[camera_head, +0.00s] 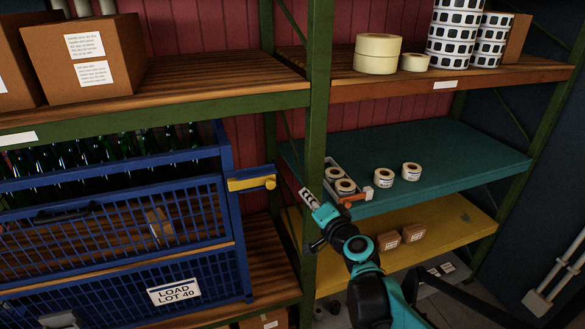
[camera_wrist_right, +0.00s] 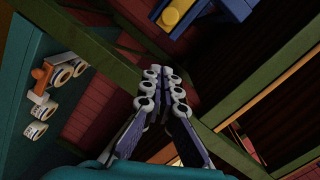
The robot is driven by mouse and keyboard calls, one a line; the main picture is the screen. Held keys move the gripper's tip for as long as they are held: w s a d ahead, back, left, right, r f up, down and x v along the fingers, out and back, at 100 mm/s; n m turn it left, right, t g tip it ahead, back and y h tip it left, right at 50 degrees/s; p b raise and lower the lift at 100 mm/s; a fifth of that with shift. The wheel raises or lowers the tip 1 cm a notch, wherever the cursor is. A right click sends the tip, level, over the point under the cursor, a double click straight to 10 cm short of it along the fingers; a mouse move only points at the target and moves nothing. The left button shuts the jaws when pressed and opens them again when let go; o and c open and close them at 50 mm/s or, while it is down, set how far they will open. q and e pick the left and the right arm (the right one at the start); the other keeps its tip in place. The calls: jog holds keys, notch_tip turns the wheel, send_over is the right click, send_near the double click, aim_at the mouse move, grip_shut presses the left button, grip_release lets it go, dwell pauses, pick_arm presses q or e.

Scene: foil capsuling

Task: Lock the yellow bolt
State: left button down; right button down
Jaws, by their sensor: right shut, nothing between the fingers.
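The yellow bolt (camera_head: 251,183) is mounted on the blue cage's right post, pointing right toward the green shelf upright. It also shows at the top of the right wrist view (camera_wrist_right: 172,14). The blue cage (camera_head: 222,199) stands on the left shelf, with green bottles behind its bars. My right gripper (camera_head: 307,196) is shut and empty, in front of the green upright, to the right of and slightly below the bolt, not touching it. Its closed fingers also show in the right wrist view (camera_wrist_right: 163,73). My left gripper is out of view.
The green upright (camera_head: 318,110) stands between the cage and the teal shelf (camera_head: 450,160). That shelf holds label rolls (camera_head: 384,178) and a small rack with an orange part (camera_head: 356,197). Cardboard boxes (camera_head: 85,60) sit above the cage. A yellow shelf (camera_head: 455,235) lies below.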

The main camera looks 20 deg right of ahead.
jog(key=b, duration=0.1)
send_near(275, 177)
jog(key=w, duration=0.4)
jog(key=shift+w+a+f, duration=0.1)
jog(key=shift+f, duration=0.1)
dwell(0.4)
jog(key=shift+a, duration=0.15)
